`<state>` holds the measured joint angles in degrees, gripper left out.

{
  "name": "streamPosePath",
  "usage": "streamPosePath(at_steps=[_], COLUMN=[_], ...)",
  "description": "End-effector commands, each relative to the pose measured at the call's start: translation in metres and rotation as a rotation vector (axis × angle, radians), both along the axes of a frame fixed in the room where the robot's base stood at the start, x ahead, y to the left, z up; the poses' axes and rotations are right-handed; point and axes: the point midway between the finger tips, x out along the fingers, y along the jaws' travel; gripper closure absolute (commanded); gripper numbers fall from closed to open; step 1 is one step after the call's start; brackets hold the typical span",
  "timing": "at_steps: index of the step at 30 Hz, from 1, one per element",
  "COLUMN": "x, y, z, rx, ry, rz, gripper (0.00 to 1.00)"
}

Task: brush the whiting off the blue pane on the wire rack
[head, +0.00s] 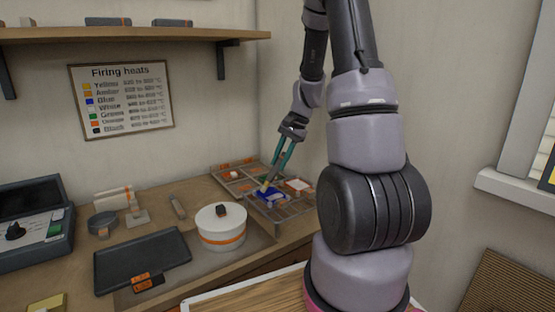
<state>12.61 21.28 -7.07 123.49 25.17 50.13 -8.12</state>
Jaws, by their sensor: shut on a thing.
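The blue pane (277,198) lies on the wire rack (296,213) at the back right of the bench, with white whiting showing on part of it. My gripper (276,173) reaches down from above with its teal fingers, shut on a small pale thing, seemingly the brush (265,185). The brush's lower end is at or just above the left part of the pane; I cannot tell whether it touches. The fingers and brush hide a little of the rack and pane.
A sectioned tray (226,171) with coloured pieces adjoins the rack. A white round pot (221,235) with an orange band stands in front. A dark flat tray (142,262) lies at left. A pale square piece (299,184) is on the rack's right.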

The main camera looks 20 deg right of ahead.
Motion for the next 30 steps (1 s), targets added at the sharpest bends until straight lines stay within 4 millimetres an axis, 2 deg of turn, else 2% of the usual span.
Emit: streamPosePath(at_steps=[22, 30], x=[-0.044, -0.039], y=[-0.009, -0.008], z=[0.0, 0.0], rx=[0.0, 0.0], ry=[0.002, 0.001], rz=[0.0, 0.001], gripper=[1.0, 1.0])
